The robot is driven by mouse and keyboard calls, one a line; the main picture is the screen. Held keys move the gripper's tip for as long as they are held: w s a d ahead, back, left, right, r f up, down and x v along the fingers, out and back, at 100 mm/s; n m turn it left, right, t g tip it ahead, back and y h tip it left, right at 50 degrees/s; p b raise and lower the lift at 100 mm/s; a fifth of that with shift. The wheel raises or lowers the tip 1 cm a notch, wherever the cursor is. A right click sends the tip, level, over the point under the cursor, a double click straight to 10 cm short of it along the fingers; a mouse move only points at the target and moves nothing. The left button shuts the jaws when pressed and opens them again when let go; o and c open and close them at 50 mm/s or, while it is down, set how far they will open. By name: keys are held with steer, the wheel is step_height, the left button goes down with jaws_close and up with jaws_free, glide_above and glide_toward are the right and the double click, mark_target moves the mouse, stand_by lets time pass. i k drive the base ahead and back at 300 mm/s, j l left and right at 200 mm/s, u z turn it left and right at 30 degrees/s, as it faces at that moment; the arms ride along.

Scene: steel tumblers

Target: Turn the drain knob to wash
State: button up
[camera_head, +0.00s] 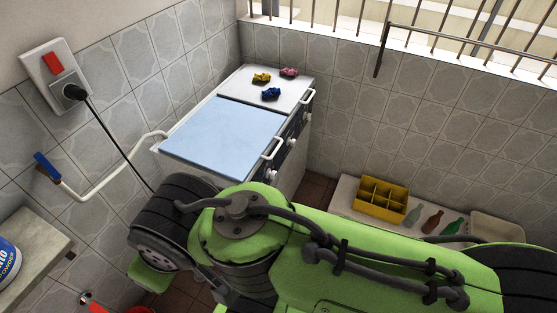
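A white twin-tub washing machine (285,187) stands in the corner against the tiled walls. Its larger lid (222,130) is light blue and shut; its smaller white lid (293,86) is also shut. The dark control strip along its front edge is seen steeply from the side. White knobs show on it, one near the middle (291,142) and one lower down (271,175). I cannot tell which is the drain knob or where it points. My green arm crosses the foreground in front of the machine's lower part. My gripper is not visible.
Yellow, pink and blue small items (271,93) lie on the white lid. A yellow crate (380,199) and several bottles (433,221) stand on a low ledge at right. A black cord hangs from the wall socket (73,92). A counter (30,252) is at left.

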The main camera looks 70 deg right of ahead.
mark_target(292, 142)
steer(key=l+z, duration=0.2)
steer(key=z, duration=0.2)
steer(key=k+l+z, duration=0.1)
steer(key=l+z, duration=0.15)
steer(key=z, duration=0.2)
steer(key=l+z, duration=0.25)
steer(key=z, duration=0.15)
steer(key=l+z, duration=0.25)
steer(key=z, duration=0.15)
